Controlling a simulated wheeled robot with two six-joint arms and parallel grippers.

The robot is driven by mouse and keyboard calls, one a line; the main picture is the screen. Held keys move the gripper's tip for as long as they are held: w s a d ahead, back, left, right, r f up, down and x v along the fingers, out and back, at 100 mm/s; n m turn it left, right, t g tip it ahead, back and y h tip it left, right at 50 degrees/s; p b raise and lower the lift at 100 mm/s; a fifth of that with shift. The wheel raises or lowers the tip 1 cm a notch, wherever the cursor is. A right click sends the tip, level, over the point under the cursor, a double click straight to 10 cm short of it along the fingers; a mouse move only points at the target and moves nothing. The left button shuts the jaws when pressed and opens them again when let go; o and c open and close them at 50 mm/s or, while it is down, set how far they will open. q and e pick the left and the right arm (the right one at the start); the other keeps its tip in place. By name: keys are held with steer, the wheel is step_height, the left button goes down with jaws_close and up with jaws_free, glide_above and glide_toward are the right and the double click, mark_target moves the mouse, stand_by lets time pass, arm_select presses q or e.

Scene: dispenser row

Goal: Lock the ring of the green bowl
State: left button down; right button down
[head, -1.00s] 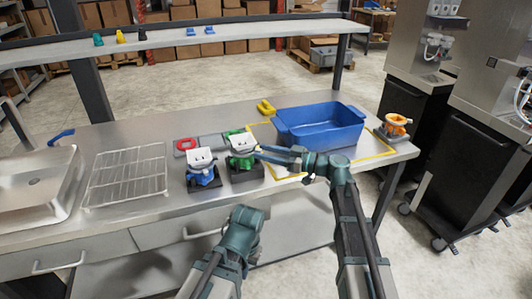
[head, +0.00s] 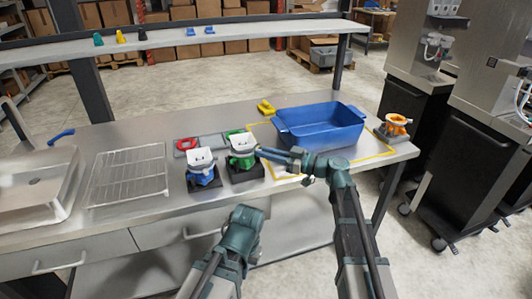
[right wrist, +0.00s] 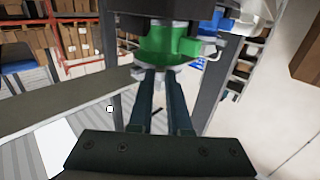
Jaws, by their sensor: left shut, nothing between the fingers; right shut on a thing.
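The green bowl (head: 242,143), a white square-topped bowl with a green ring, sits upright on a dark block on the steel counter. In the right wrist view the green ring (right wrist: 172,45) fills the top centre, with a small pale tab low on it. My right gripper (head: 262,152) reaches in from the right side of the bowl. Its fingers (right wrist: 159,76) are shut at the tab just under the ring; the exact contact is hidden. My left gripper (head: 246,213) is shut and empty, in front of the counter, below and apart from the bowl.
A similar blue-ringed bowl (head: 201,167) stands close on the left. A blue bin (head: 320,130) is behind my right gripper. An orange-ringed unit (head: 395,127) stands at the right end. A red ring (head: 185,144) lies behind the bowls; a wire rack (head: 127,175) is left.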

mark_target(248, 154)
steer(key=shift+s+a, duration=0.1)
steer(key=shift+s, duration=0.15)
steer(key=shift+s+a+m+t+h, duration=0.3)
steer(key=shift+s+m+t+h, duration=0.4)
steer(key=shift+t, duration=0.3)
steer(key=shift+s+a+m+t+h, duration=0.3)
steer(key=shift+m+t+h, duration=0.2)
steer(key=shift+m+t, duration=0.4)
steer(key=m+t+h, duration=0.1)
steer(key=s+a+m+t+h, duration=0.1)
steer(key=t+h, duration=0.1)
steer(key=shift+a+m, duration=0.2)
steer(key=shift+m, duration=0.2)
steer(key=shift+s+a+m+t+h, duration=0.1)
steer(key=shift+a+m+t+h, duration=0.15)
steer(key=shift+m+t+h, duration=0.35)
steer(key=shift+s+a+m+t+h, duration=0.1)
steer(key=shift+a+m+t+h, duration=0.15)
steer(key=shift+h, duration=0.55)
steer(key=c, duration=0.8)
jaws_free()
steer(key=shift+c, duration=0.2)
steer(key=shift+d, duration=0.1)
